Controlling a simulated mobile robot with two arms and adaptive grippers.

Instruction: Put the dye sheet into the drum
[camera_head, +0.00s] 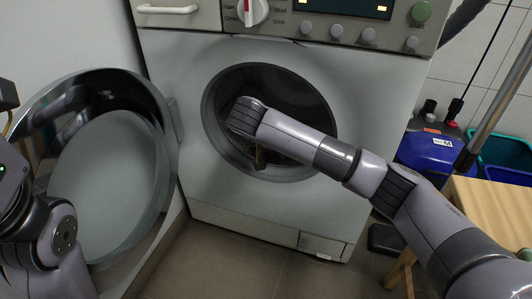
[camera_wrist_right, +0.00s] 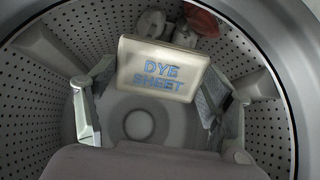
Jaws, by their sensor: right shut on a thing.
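The dye sheet (camera_wrist_right: 161,68) is a pale cream block with blue lettering, seen inside the drum in the right wrist view. My right gripper (camera_wrist_right: 155,92) has one finger at each side of it and is shut on it. The drum (camera_wrist_right: 270,122) has a perforated grey wall around both. In the head view my right arm reaches through the round opening of the drum (camera_head: 300,105); the wrist hides most of the gripper and the dye sheet. Part of my left arm shows at the left edge, but its fingers are not visible.
The round glass door (camera_head: 110,185) stands wide open at the left, close to my left arm. A wooden stool (camera_head: 490,205) stands at the right, near a blue container (camera_head: 428,150). A grey and a white item (camera_wrist_right: 150,22) and a red one (camera_wrist_right: 203,20) lie deeper in the drum.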

